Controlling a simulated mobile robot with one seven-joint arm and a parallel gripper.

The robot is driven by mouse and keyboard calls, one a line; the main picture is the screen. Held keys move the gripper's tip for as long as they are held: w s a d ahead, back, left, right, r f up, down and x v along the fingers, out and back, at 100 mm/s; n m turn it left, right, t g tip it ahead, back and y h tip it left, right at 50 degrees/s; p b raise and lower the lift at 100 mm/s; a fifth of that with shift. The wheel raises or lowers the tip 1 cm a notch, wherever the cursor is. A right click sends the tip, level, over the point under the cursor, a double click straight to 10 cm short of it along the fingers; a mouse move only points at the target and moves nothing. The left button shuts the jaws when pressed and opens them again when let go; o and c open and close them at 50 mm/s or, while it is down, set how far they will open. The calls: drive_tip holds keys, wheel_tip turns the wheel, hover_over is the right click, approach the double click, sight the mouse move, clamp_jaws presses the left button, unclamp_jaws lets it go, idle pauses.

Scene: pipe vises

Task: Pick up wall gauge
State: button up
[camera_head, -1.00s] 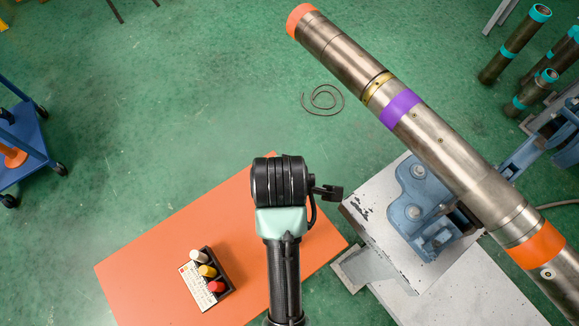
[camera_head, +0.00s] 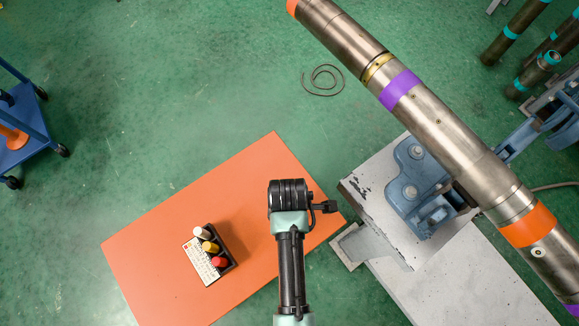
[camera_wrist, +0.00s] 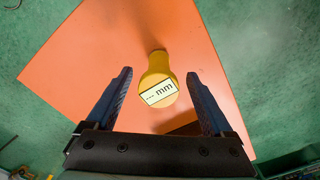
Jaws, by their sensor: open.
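The wall gauge (camera_wrist: 157,82) is a yellow tool with a narrow stem and a round face bearing a white label that reads "... mm". It lies on the orange board (camera_wrist: 75,50) in the wrist view. My gripper (camera_wrist: 158,73) is open, its two dark fingers to the left and right of the gauge in the picture, with a gap on each side. How far above the board the fingers are, I cannot tell. In the head view my arm stands over the orange board (camera_head: 150,255), and I cannot make out the gauge or the fingertips there.
A small rack (camera_head: 210,258) with white, yellow and red pieces sits on the board. A steel pipe (camera_head: 440,130) with coloured bands runs across the right, above a blue vise (camera_head: 412,190) on a grey bench (camera_head: 470,285). A blue cart (camera_head: 25,110) stands far left.

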drive_tip(key=shift+d+f, duration=0.1)
drive_tip(key=shift+f, duration=1.55)
drive_tip(key=shift+w, duration=0.1)
clamp_jaws()
